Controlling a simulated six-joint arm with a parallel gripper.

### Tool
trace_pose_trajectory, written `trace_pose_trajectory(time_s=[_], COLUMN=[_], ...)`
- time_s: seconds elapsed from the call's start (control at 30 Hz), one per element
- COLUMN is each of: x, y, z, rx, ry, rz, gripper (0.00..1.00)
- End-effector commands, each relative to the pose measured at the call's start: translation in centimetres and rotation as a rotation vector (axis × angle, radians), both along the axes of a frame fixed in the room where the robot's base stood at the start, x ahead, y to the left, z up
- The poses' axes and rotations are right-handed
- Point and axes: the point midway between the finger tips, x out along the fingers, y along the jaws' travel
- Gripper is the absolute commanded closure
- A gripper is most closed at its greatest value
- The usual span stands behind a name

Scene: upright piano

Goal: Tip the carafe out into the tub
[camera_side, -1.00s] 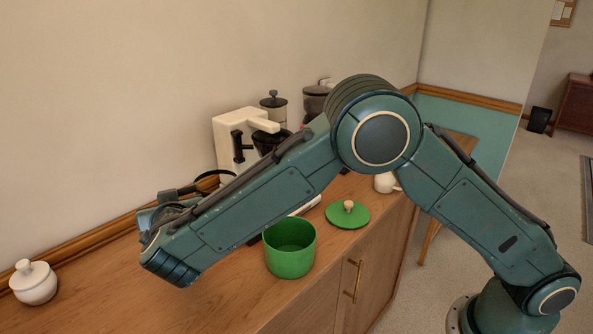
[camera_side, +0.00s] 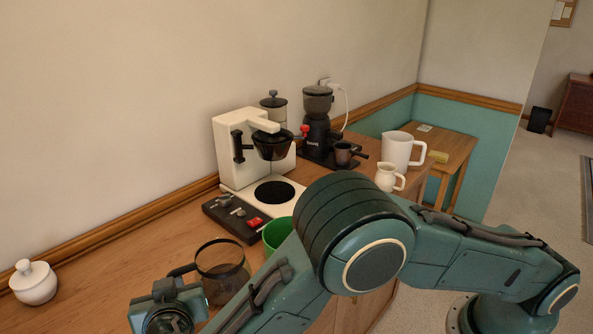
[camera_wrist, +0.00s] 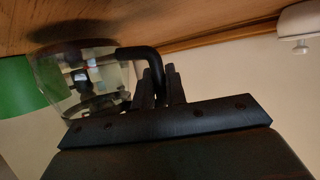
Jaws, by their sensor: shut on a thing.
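The glass carafe (camera_side: 222,272) has a dark rim and black handle. It looks roughly upright in the side view, left of the green tub (camera_side: 277,234) and apart from it in the picture. My gripper (camera_side: 178,284) is shut on the carafe's handle. In the wrist view, the carafe (camera_wrist: 85,80) is at left, with its black handle (camera_wrist: 135,53) running to my gripper (camera_wrist: 160,88). The green tub (camera_wrist: 18,78) shows behind it at the left edge. I cannot tell what the carafe contains.
A white coffee maker (camera_side: 240,150) stands against the wall, with a dark control strip (camera_side: 232,215) before it. A white lidded jar (camera_side: 33,283) is at far left. A grinder (camera_side: 318,130), a white jug (camera_side: 397,150) and a small cream pitcher (camera_side: 388,178) stand further right.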

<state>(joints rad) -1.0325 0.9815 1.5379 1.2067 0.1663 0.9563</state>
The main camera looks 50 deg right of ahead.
Motion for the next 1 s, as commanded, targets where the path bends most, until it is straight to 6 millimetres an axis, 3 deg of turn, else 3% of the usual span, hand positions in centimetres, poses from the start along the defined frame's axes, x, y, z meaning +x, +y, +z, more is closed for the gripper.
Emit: trace_pose_trajectory(time_s=[0.37,1.0], x=[-0.2,-1.2], y=[-0.6,-4.7], z=[1.2,7.0], rx=[0.068,0.444], ry=[-0.025,-0.127], rz=[0.001,-0.001], gripper=[1.00,1.00])
